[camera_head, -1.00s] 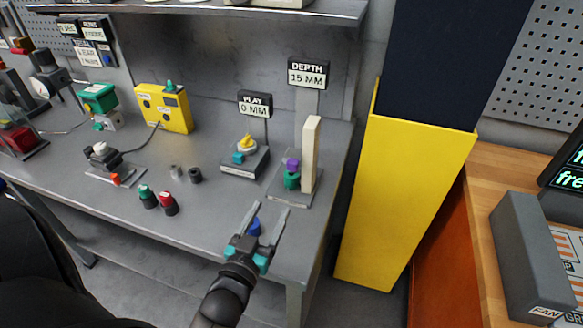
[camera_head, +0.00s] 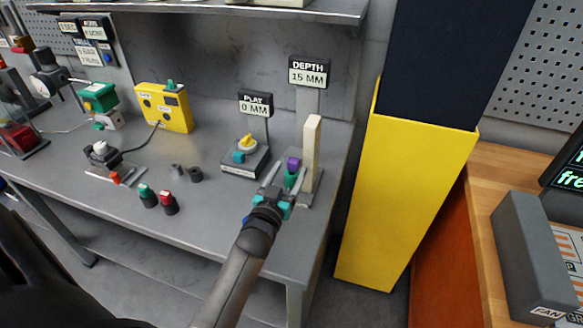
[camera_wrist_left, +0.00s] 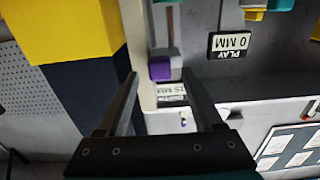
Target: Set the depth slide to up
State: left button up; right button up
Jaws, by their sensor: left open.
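The depth slide is a cream upright post (camera_head: 312,150) on a grey base. My right gripper is not in view.
The PLAY 0 MM unit with a yellow dial (camera_head: 246,143) stands just left of the slide. Red and green buttons (camera_head: 168,203) and small grey cylinders (camera_head: 195,174) lie further left. A tall yellow cabinet (camera_head: 405,200) stands right of the bench. The bench front is clear.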

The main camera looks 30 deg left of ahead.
pick_arm(q)
jog(key=shift+x, duration=1.2)
grip_shut()
dwell(0.6)
